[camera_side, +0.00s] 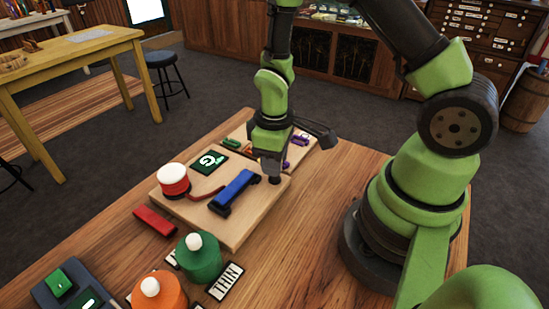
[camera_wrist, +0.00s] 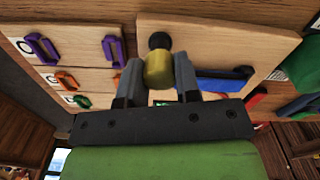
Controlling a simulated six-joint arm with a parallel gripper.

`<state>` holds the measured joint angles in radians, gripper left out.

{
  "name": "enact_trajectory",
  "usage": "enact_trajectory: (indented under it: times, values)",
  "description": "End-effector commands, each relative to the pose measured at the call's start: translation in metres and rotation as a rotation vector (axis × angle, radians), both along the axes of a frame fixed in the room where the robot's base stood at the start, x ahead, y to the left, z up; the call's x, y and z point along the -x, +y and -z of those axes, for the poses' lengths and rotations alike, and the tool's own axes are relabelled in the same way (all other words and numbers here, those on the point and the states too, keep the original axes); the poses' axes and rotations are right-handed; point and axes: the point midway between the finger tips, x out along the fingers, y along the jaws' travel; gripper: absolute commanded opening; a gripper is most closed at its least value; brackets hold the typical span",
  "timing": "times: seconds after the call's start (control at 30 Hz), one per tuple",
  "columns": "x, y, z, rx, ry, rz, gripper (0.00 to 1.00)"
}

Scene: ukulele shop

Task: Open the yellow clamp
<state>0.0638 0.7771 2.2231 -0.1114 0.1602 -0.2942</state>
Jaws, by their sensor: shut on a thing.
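The yellow clamp (camera_wrist: 158,69) shows in the wrist view as a short yellow piece with a dark round end, at the edge of a light wooden board. My gripper (camera_wrist: 159,76) has one finger on each side of the yellow piece and is shut on it. In the side view my gripper (camera_side: 270,160) points down at the right part of the board (camera_side: 236,232). There my fingers hide the yellow part, and only a dark piece shows below them. Whether the clamp is open or closed I cannot tell.
A sorting board with purple clips (camera_wrist: 41,48) adjoins. Green (camera_side: 200,260) and orange (camera_side: 158,290) pots stand in front.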

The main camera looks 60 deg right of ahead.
Motion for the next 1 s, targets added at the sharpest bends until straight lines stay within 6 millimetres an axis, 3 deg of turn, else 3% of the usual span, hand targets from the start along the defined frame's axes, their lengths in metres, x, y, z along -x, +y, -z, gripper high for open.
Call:
enact_trajectory:
  times: [0.5,1.0]
  values:
    - [-0.0003,-0.0001,-0.0006,0.000,-0.001,0.410,0.07]
    - [-0.0005,-0.0002,-0.0007,0.000,-0.002,0.539,0.07]
